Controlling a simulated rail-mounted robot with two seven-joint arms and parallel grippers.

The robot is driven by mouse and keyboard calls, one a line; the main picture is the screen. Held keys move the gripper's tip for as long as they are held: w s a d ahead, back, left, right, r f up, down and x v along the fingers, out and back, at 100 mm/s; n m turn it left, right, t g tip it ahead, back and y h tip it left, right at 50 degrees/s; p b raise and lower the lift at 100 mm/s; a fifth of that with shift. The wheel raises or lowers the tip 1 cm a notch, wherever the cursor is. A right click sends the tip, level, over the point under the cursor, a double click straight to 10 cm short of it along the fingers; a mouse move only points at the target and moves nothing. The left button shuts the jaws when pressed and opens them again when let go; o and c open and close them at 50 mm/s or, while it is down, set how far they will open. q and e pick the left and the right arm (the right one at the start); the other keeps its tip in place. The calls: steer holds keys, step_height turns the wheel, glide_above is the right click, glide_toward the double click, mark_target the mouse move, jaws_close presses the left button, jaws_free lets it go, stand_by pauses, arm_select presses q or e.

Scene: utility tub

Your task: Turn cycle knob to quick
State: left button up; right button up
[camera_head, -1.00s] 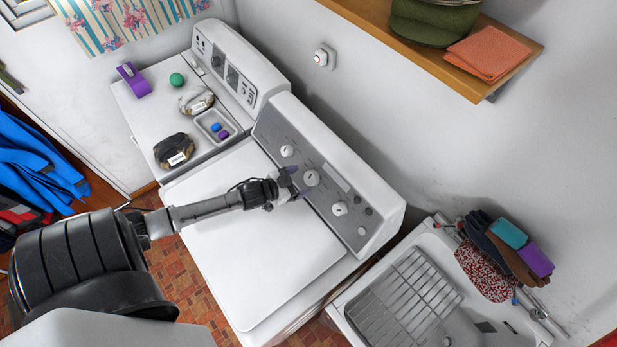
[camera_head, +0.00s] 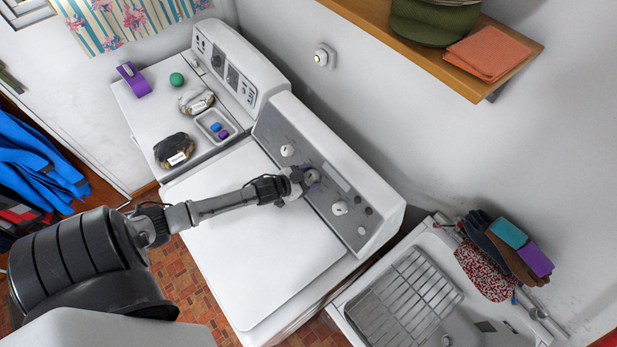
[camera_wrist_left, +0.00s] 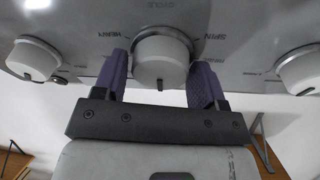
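The cycle knob (camera_head: 312,176) is the middle white round knob on the washer's grey sloped panel. It shows close up in the left wrist view (camera_wrist_left: 161,58), under the word CYCLE, with HEAVY to its left and SPIN to its right. Its dark mark points down in that picture. My left gripper (camera_head: 304,178) is at this knob. In the left wrist view its purple fingers (camera_wrist_left: 160,78) stand apart, one on each side of the knob, very close to it; firm contact cannot be made out. No label reading quick is legible. My right gripper is not in view.
White knobs flank the cycle knob, one at upper left (camera_head: 287,151) and one at lower right (camera_head: 339,208). The washer lid (camera_head: 265,265) below my arm is clear. A dryer with small items stands to the left, a sink (camera_head: 440,235) to the right.

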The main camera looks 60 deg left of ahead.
arm_select(q)
steer(key=c, duration=0.6)
steer(key=shift+r+m+p, duration=0.15)
steer(key=shift+m+p, duration=0.2)
steer(key=shift+m, duration=0.45)
steer(key=shift+m+h+p, duration=0.3)
steer(key=shift+m+p, duration=0.1)
steer(key=shift+m, duration=0.8)
steer(key=shift+d+m+g+p, duration=0.1)
steer(key=shift+m+g+p, duration=0.55)
steer(key=shift+m, duration=1.45)
